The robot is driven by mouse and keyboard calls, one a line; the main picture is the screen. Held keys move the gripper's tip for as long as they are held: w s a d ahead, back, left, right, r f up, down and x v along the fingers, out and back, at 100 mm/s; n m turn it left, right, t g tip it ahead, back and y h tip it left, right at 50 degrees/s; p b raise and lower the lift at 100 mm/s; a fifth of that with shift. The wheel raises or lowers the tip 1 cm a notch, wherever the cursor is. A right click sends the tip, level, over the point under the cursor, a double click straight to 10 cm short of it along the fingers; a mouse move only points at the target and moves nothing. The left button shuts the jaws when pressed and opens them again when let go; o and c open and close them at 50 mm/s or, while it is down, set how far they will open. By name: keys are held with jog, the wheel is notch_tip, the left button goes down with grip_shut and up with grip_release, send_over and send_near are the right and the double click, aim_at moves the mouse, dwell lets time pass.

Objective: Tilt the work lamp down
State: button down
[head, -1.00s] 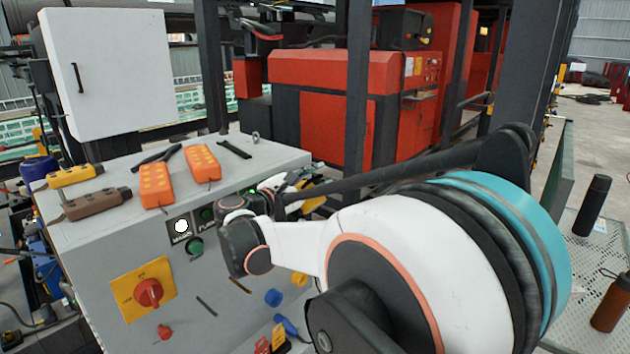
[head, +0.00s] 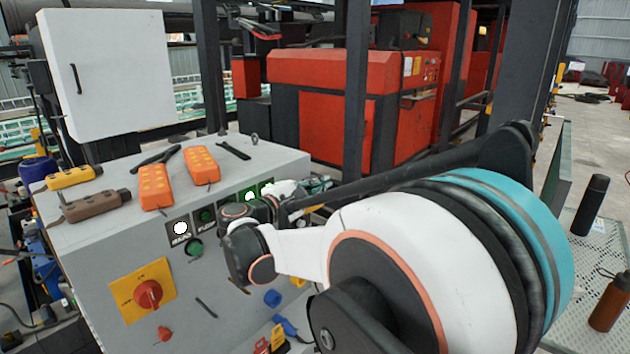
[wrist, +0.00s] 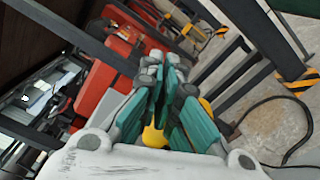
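I cannot make out the work lamp for certain. In the wrist view a yellow thing (wrist: 154,137) shows between my fingers, low in the picture, and more yellow shows behind the right finger; whether this is the lamp I cannot tell. My gripper (wrist: 164,70) has teal-sided fingers with grey tips, close together with a narrow dark gap. I see nothing clearly held. In the head view my gripper (head: 320,184) is small, just past the right end of the grey control box, partly hidden by my arm.
The grey control box (head: 110,235) carries orange pendants (head: 202,165), a yellow-backed red switch (head: 148,293) and small buttons. A dark post (head: 357,90) and red machine (head: 330,75) stand behind. A black bottle (head: 591,205) stands right. A black cable (wrist: 285,150) lies on the floor.

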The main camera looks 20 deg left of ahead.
jog(key=shift+s+d+f+m, duration=0.1)
jog(key=shift+d+f+m, duration=0.15)
jog(key=shift+f+m, duration=0.6)
jog(key=shift+s+d+f+m, duration=0.15)
jog(key=shift+d+f+m, duration=0.15)
jog(key=shift+m, duration=1.2)
jog(key=shift+s+d+f+m, duration=0.1)
jog(key=shift+d+f+m, duration=0.15)
jog(key=shift+f+m, duration=0.6)
jog(key=shift+r+m, duration=0.2)
jog(key=shift+m, duration=0.2)
jog(key=c, duration=1.7)
grip_release()
jog(key=shift+s, duration=0.1)
jog(key=v, duration=1.2)
